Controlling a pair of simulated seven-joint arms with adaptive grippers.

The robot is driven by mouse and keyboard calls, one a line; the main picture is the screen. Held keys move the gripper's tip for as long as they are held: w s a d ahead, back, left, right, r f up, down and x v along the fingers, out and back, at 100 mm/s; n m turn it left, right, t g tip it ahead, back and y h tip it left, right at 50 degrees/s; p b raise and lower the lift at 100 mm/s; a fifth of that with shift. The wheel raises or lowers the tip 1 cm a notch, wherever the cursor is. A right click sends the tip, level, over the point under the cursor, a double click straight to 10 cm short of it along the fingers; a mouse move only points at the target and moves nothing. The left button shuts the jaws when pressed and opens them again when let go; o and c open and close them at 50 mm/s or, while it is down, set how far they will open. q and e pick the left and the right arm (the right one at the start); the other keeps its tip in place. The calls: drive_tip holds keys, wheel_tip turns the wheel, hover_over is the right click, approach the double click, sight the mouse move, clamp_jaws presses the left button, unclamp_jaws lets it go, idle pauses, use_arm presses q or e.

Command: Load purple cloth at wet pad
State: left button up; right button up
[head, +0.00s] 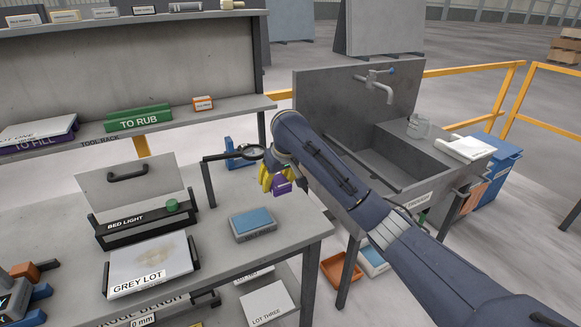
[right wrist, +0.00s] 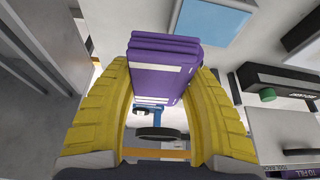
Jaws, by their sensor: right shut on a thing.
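My right gripper (head: 270,180) has yellow fingers and hangs above the back right part of the bench. It is shut on the purple cloth (head: 283,187), a folded block with a pale band. In the right wrist view the cloth (right wrist: 163,68) sits between the two yellow fingers (right wrist: 160,100). A blue pad in a grey tray (head: 252,222), which looks like the wet pad, lies on the bench below and left of the cloth in the head view. It also shows at the top of the right wrist view (right wrist: 210,20), apart from the cloth. My left gripper is out of view.
A magnifier on a stand (head: 248,152) is close by the right gripper. The bed light box (head: 148,225) and the grey lot tray (head: 150,270) stand left of the pad. A stone sink (head: 395,150) is at right. Bare bench surrounds the pad.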

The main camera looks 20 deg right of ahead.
hover_over(251, 218)
drive_tip(key=s, duration=0.1)
drive_tip(key=f, duration=0.5)
drive_tip(key=shift+d, duration=0.35)
drive_tip(key=shift+w+a+m, duration=0.15)
drive_tip(key=shift+m, duration=0.15)
drive_tip(key=shift+f, duration=2.95)
drive_tip(key=shift+f, duration=0.55)
drive_tip(key=shift+r, duration=3.55)
drive_tip(key=shift+a, duration=0.1)
